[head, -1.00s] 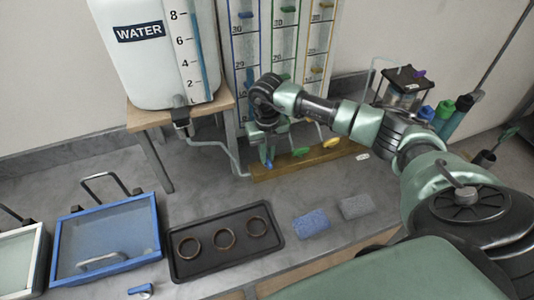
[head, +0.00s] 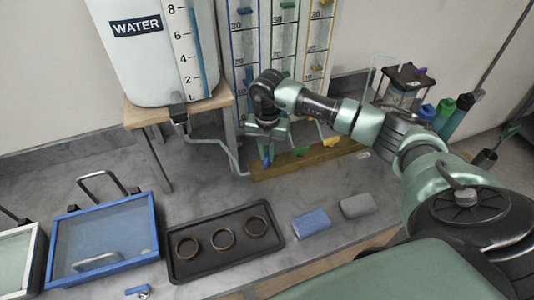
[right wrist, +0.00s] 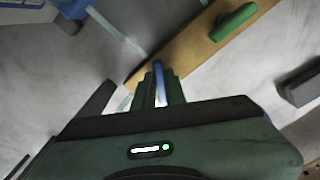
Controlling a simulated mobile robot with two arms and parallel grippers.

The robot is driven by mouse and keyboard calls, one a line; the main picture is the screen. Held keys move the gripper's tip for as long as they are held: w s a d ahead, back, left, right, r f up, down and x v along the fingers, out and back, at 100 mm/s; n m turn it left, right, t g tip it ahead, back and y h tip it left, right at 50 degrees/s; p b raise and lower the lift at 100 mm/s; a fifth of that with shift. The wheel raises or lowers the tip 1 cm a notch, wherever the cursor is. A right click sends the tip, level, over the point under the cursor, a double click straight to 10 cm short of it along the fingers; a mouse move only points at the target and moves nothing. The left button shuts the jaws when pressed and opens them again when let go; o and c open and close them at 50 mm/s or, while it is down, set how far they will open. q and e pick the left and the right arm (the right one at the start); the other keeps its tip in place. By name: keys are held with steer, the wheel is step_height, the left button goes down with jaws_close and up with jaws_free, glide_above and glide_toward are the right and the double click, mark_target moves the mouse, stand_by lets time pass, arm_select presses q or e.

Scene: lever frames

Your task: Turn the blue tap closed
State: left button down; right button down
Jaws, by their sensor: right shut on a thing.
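The blue tap's handle (right wrist: 159,80) shows in the right wrist view as a narrow blue strip between my right gripper's fingers (right wrist: 158,92). In the head view my right gripper (head: 266,150) points down at the left end of the wooden base (head: 268,172), below the blue-framed measuring column (head: 244,60). A bit of blue handle (head: 266,163) shows at its fingertips. The gripper is shut on this handle and hides most of the tap. My left gripper is out of view.
A green tap (head: 300,150) and a yellow tap (head: 331,141) sit to the right on the same base. The water tank (head: 150,60) stands on a wooden stand at left. A tray with rings (head: 185,272), a blue cloth (head: 311,223) and a grey cloth (head: 358,205) lie in front.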

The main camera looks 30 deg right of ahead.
steer(key=m, duration=0.5)
steer(key=shift+d+m, duration=0.1)
steer(key=shift+m, duration=0.2)
steer(key=m, duration=0.5)
steer(key=shift+s+r+m, duration=0.1)
steer(key=shift+s+m, duration=0.05)
steer(key=shift+m, duration=0.25)
steer(key=c, duration=1.5)
jaws_free()
steer(key=shift+o, duration=0.2)
step_height(320, 180, up, 7)
steer(key=shift+f+b, duration=0.1)
steer(key=shift+b, duration=1)
steer(key=shift+r, duration=0.5)
steer(key=shift+s+f, duration=0.1)
